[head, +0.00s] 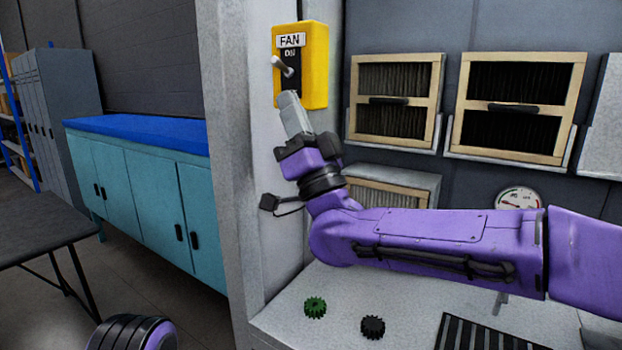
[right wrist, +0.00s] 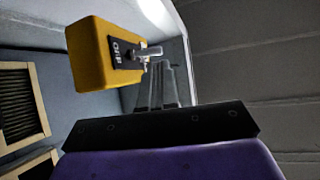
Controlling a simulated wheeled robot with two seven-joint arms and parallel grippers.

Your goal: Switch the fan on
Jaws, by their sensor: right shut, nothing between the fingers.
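The box also shows in the right wrist view (right wrist: 88,58), with the lever (right wrist: 148,53) close to my fingertips. My right gripper (head: 287,97) is shut and empty, pointing up just below the lever. I cannot tell whether the fingertips touch it. My left gripper is out of view.
Framed filters (head: 397,58) hang on the wall to the right of the box. A gauge (head: 518,200) is lower right. A green gear (head: 315,307) and a black gear (head: 373,327) lie on the grey surface below my right arm. Teal cabinets (head: 160,215) stand left.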

